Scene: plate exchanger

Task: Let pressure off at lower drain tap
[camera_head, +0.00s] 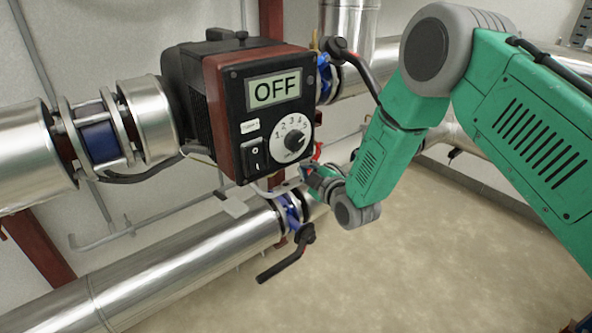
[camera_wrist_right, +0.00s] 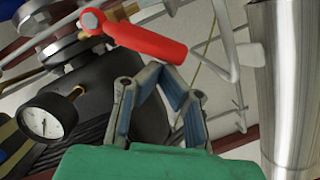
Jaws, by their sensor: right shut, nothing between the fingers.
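A tap with a red lever (camera_wrist_right: 145,38) shows at the top of the right wrist view, its lever slanting down to the right from a metal pivot. A small red part (camera_head: 318,151) shows beside the pump in the head view; I cannot tell if it is the same lever. My right gripper (camera_head: 318,178) is below and right of the pump. In the right wrist view its fingers (camera_wrist_right: 160,72) are shut and empty, with the tips close under the red lever. I cannot tell whether they touch it. My left gripper is out of view.
The pump (camera_head: 240,110) reads OFF and hangs close left of my right arm. A pressure gauge (camera_wrist_right: 45,118) sits left of the fingers. A black valve handle (camera_head: 284,262) is on the lower pipe (camera_head: 180,265). The floor (camera_head: 430,250) at right is clear.

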